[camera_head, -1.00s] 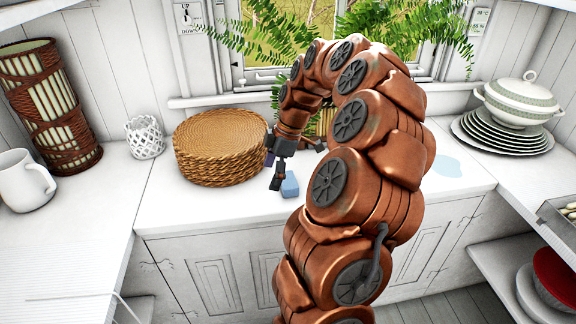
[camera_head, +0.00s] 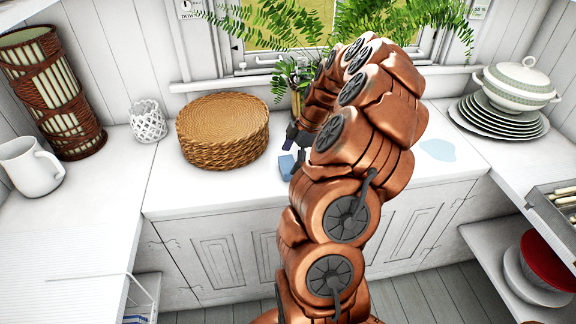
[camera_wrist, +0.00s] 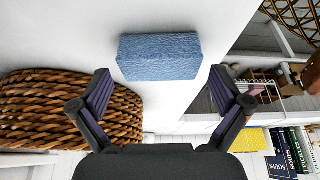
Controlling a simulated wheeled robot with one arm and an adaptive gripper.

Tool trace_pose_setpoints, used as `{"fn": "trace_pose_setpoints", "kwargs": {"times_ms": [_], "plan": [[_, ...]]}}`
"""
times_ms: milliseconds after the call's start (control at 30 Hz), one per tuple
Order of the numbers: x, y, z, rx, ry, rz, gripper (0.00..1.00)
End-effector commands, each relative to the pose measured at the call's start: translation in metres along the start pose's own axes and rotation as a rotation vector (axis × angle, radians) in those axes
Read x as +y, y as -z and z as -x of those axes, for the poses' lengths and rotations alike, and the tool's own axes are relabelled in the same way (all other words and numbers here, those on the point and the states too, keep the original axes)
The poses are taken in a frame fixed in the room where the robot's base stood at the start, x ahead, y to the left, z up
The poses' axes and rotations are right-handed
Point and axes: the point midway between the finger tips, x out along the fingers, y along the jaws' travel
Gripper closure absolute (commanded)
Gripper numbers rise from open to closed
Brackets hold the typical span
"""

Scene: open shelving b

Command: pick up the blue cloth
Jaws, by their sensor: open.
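The blue cloth (camera_wrist: 159,57) is a small folded, textured block lying on the white counter. In the wrist view it sits just beyond and between my two open fingers, with no contact visible. In the head view only part of the cloth (camera_head: 287,164) shows, beside the woven stack. My gripper (camera_wrist: 161,98) is open and empty. In the head view my gripper (camera_head: 293,148) is mostly hidden by my arm, close to the cloth.
A woven placemat stack (camera_head: 222,135) stands left of the cloth and also fills the left of the wrist view (camera_wrist: 60,110). A potted plant (camera_head: 296,80) is behind my arm. Stacked plates (camera_head: 500,118) and a tureen (camera_head: 515,87) stand right. The counter's right part is mostly clear.

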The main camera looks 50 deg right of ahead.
Motion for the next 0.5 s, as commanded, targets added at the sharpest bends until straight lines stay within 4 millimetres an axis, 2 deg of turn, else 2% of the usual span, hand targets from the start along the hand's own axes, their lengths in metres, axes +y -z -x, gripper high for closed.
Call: {"fn": "trace_pose_setpoints", "kwargs": {"times_ms": [133, 367, 500], "plan": [[-0.001, 0.0, -0.017, 0.001, 0.003, -0.003, 0.0], [0.0, -0.001, -0.021, 0.0, -0.001, -0.002, 0.0], [0.0, 0.0, -0.021, 0.0, 0.0, -0.002, 0.11]]}}
